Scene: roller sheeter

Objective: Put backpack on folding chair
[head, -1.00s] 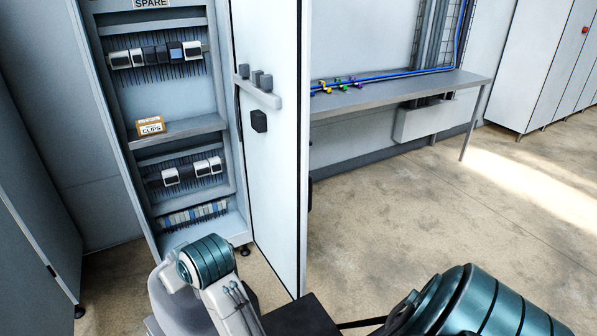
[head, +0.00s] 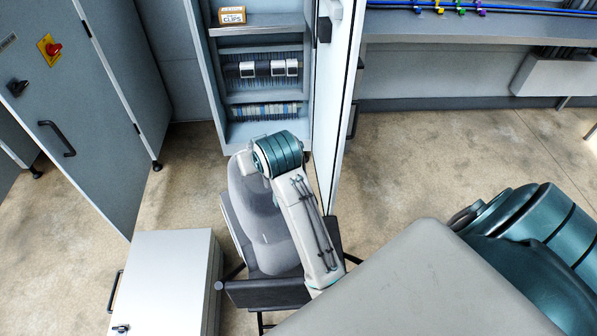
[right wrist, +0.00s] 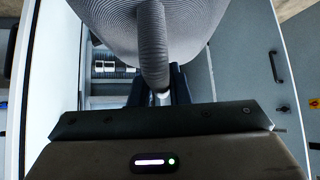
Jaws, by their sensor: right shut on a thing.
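A grey rounded backpack (head: 252,210) shows near the centre of the head view, beside my right forearm, over a dark folding chair (head: 262,292). The arm hides part of both, and I cannot tell whether the backpack rests on the chair. In the right wrist view the backpack (right wrist: 195,25) fills the top, with its ribbed grey loop (right wrist: 152,50) running to my right gripper (right wrist: 158,97). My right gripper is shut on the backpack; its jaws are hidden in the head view. My left gripper is in neither view.
A low white cabinet (head: 165,275) stands just left of the chair. An open electrical cabinet (head: 268,80) is behind, its white door (head: 342,110) swung out at the right. A grey cabinet with a red switch (head: 80,110) stands at left. Floor (head: 420,165) is clear at right.

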